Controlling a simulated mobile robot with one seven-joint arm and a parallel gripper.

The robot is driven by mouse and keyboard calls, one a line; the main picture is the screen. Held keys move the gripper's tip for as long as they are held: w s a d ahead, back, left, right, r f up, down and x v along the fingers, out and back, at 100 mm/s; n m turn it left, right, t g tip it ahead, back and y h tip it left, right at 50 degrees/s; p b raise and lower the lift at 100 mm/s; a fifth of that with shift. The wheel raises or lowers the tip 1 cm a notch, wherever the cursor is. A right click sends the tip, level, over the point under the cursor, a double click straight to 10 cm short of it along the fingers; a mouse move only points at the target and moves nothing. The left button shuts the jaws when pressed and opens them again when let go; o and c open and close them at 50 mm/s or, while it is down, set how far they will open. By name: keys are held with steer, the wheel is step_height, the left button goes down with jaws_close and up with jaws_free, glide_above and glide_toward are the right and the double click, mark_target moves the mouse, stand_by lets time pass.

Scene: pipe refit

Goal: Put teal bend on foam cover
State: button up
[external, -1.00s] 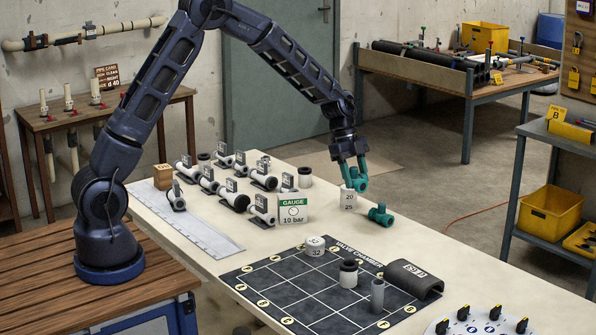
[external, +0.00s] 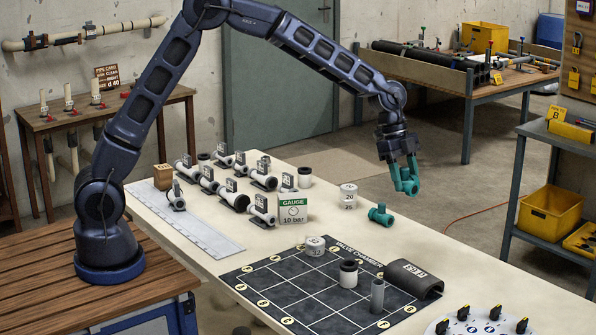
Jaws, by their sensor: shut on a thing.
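My gripper (external: 403,178) has teal fingers and hangs in the air above the table's far right edge. It is shut on a small teal piece, the teal bend (external: 409,188), at its fingertips; the fingers' similar colour makes its outline hard to make out. The foam cover (external: 414,280), a dark half-round shell with a pale label, lies on the right corner of the black grid mat, below and apart from my gripper.
Another teal fitting (external: 380,215) lies on the table below my gripper. A white cap marked 20 and 25 (external: 348,197) stands left of it.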

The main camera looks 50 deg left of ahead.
steer(key=r, duration=0.1)
glide_above(416, 271)
steer(key=a, duration=0.3)
steer(key=d, duration=0.2)
steer(key=f, duration=1.9)
steer(key=shift+s+a+f, duration=0.15)
steer(key=shift+a+f, duration=0.1)
steer(key=shift+f, duration=0.05)
steer(key=shift+f, duration=0.15)
steer(key=o, duration=1)
